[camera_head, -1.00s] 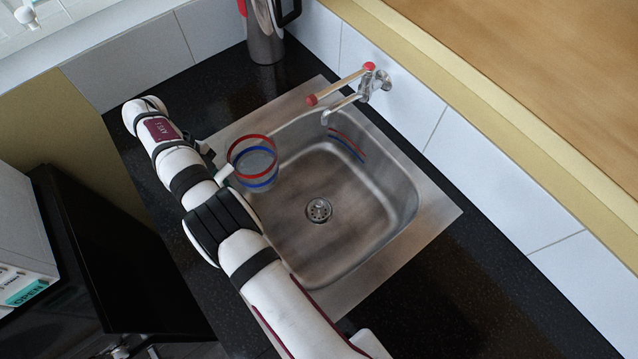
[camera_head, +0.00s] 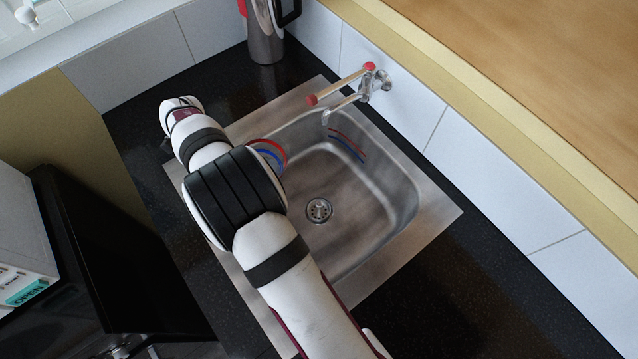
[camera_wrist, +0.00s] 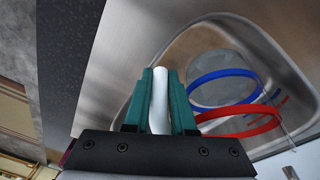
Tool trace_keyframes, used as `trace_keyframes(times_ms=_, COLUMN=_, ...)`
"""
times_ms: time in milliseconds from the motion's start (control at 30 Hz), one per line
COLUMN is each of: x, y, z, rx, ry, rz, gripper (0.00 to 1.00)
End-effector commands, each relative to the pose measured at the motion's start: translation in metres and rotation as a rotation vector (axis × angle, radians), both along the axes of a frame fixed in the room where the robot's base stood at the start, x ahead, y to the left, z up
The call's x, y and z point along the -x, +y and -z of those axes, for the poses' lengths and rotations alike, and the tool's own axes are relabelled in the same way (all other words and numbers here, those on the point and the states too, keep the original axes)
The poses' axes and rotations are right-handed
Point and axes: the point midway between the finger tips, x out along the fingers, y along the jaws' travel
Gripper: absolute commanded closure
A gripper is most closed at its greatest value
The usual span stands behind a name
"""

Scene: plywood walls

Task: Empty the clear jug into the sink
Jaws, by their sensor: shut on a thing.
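The clear jug has a red and a blue band and a white handle. In the wrist view my gripper (camera_wrist: 161,76), with teal fingers, is shut on the handle (camera_wrist: 159,105), and the jug body (camera_wrist: 222,92) is to the right of the fingers, over the sink. The jug looks tilted there; I cannot tell how much liquid is in it. In the head view my arm hides the gripper and most of the jug (camera_head: 276,151); only part of its bands shows at the basin's left edge. The steel sink (camera_head: 365,215) has a round drain in its floor.
A tap with a red-tipped lever (camera_head: 340,85) juts from the tiled wall over the basin's back edge. A steel flask (camera_head: 265,35) stands at the back of the black counter (camera_head: 480,290). The basin's right side is free.

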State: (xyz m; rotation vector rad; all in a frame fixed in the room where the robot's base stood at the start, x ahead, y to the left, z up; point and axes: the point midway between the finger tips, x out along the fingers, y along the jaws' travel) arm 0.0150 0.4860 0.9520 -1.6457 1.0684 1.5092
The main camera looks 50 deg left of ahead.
Motion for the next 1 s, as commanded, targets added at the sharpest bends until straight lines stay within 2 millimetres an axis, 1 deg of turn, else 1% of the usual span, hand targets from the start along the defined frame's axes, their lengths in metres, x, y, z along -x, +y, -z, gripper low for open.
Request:
trace_keyframes(times_ms=133, x=-0.004, y=-0.004, z=0.004, rx=-0.054, ry=0.045, rz=0.002, gripper=1.0)
trace_keyframes(times_ms=733, x=-0.021, y=-0.023, z=-0.002, rx=-0.288, ry=0.234, rz=-0.006, gripper=1.0)
trace_keyframes(times_ms=1000, x=-0.022, y=-0.026, z=-0.003, rx=-0.357, ry=0.288, rz=-0.018, gripper=1.0)
